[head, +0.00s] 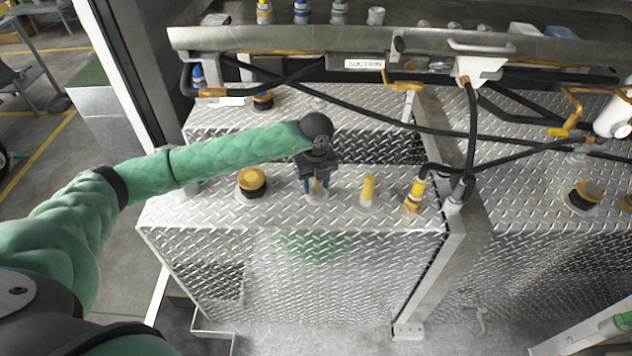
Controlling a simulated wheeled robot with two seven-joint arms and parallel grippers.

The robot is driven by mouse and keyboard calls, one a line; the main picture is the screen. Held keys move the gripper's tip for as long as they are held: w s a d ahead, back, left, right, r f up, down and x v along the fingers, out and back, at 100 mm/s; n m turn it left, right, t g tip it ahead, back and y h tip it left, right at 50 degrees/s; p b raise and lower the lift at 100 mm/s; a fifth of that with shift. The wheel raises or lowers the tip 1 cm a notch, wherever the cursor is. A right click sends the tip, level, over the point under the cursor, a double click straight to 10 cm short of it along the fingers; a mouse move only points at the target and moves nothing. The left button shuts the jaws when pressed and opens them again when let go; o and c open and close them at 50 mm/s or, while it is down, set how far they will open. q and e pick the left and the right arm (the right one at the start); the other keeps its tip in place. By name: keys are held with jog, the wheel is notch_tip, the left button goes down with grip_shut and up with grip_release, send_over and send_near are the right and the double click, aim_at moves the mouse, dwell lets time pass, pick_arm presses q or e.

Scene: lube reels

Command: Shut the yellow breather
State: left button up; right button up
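My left gripper (317,183) points down over the front diamond-plate tank top (340,212). Its dark fingers stand on either side of a small yellow piece (316,187) on a silver base (316,198). The gripper hides most of this piece, and I cannot tell whether the fingers touch it. To its right, a yellow upright fitting (368,188) stands on a similar silver base, apart from the gripper. I cannot tell for certain which of the two is the yellow breather. My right gripper is out of view.
A black and tan cap (251,183) sits left of the gripper. A yellow hose fitting (415,194) with a black hose stands at the right. Black hoses and a metal shelf (400,44) with a SUCTION label (364,64) lie behind. Another tank stands at the right.

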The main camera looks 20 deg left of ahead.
pick_arm(q)
jog(key=c, duration=0.6)
jog(key=shift+f+b, duration=0.15)
jog(key=shift+b, duration=0.3)
jog(key=m+b, duration=0.4)
jog(key=shift+w+d+f, duration=0.1)
jog(key=shift+m+b, duration=0.35)
jog(key=shift+m, duration=0.35)
jog(key=shift+r+m, duration=0.3)
jog(key=shift+m, duration=0.1)
